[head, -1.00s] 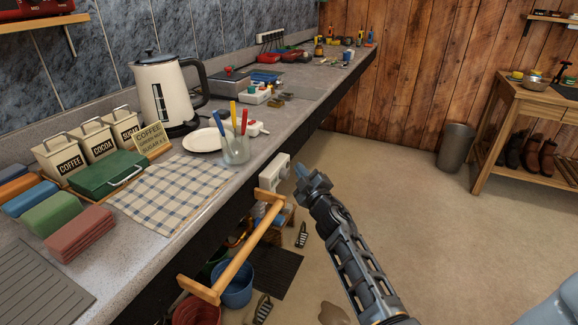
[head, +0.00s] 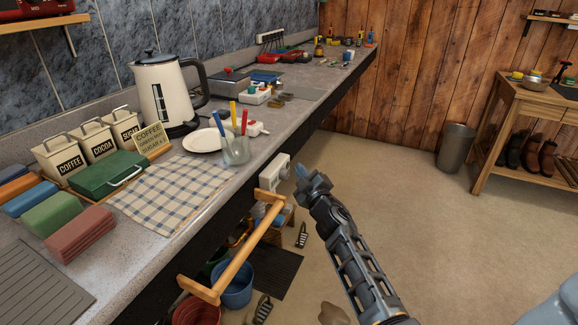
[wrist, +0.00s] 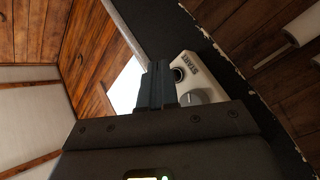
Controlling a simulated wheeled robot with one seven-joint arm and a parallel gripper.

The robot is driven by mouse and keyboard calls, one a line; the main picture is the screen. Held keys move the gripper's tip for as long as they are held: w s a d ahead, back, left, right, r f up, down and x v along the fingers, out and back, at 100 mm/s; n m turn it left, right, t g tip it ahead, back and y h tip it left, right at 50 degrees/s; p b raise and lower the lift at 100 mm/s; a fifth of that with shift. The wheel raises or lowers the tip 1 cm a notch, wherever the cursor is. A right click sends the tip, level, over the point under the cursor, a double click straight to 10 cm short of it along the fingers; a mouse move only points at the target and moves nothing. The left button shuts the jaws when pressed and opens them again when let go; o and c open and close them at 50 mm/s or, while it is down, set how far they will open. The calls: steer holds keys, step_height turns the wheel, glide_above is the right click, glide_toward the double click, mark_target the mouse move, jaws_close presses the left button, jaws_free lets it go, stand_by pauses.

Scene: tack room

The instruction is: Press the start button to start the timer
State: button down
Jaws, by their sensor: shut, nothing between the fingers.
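The timer is a white box (head: 275,172) mounted on the dark front face under the counter's edge in the head view. In the wrist view the timer (wrist: 204,88) shows a "START" label beside a dark round button (wrist: 178,74) and a grey knob (wrist: 190,97). My gripper (head: 303,174) is just right of the timer in the head view. In the wrist view its shut fingers (wrist: 156,85) are to the left of the button, with nothing between them. Whether the fingertips touch the timer cannot be told.
A wooden rail (head: 243,250) sticks out from the counter front, left of my arm. Buckets (head: 236,285) stand below.

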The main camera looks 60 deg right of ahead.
steer(key=shift+w, duration=0.1)
stand_by(0.6)
steer(key=shift+w, duration=0.35)
steer(key=shift+w+b, duration=0.3)
stand_by(0.5)
steer(key=shift+s, duration=0.1)
steer(key=shift+s+p, duration=0.45)
steer(key=shift+s, duration=0.2)
steer(key=s+p, duration=0.3)
steer(key=s, duration=0.3)
steer(key=shift+d, duration=0.2)
stand_by(0.9)
